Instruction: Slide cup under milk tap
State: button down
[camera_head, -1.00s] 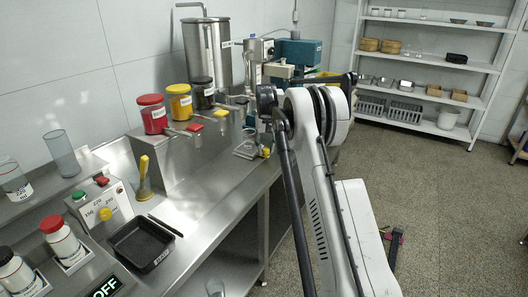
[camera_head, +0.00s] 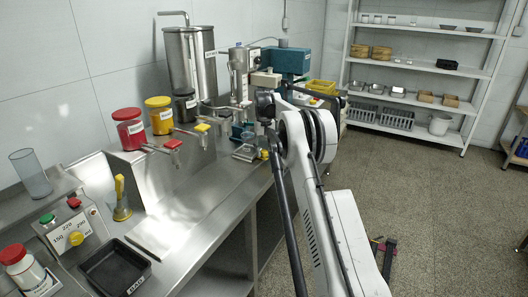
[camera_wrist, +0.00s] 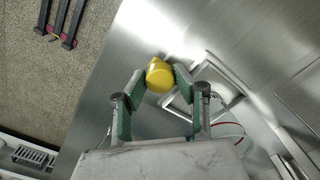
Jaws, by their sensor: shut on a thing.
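In the wrist view my gripper (camera_wrist: 159,72) is shut on a small, rounded yellow thing (camera_wrist: 159,78) above the steel counter. I cannot tell whether it is part of a cup. A square metal frame or tray (camera_wrist: 185,95) lies just right of it. In the head view my arm hides most of the gripper, near a shallow square tray (camera_head: 246,152) on the counter. Taps with a red lever (camera_head: 172,144) and a yellow lever (camera_head: 202,128) jut over the counter. I cannot read which is the milk tap. A clear empty glass (camera_head: 31,173) stands at the far left.
Red (camera_head: 129,132) and yellow (camera_head: 160,118) lidded containers and a steel tank (camera_head: 188,62) stand behind the taps. A blue-motored machine (camera_head: 286,60) is at the back. A black tray (camera_head: 115,268) lies in front. The counter (camera_head: 190,190) middle is clear.

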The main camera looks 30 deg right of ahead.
jog(key=shift+d+r, duration=0.1)
jog(key=c, duration=1.4)
grip_release()
jog(key=shift+w+d, duration=0.1)
jog(key=shift+d, duration=0.05)
jog(key=shift+o, duration=0.2)
notch_tip(320, 180, up, 12)
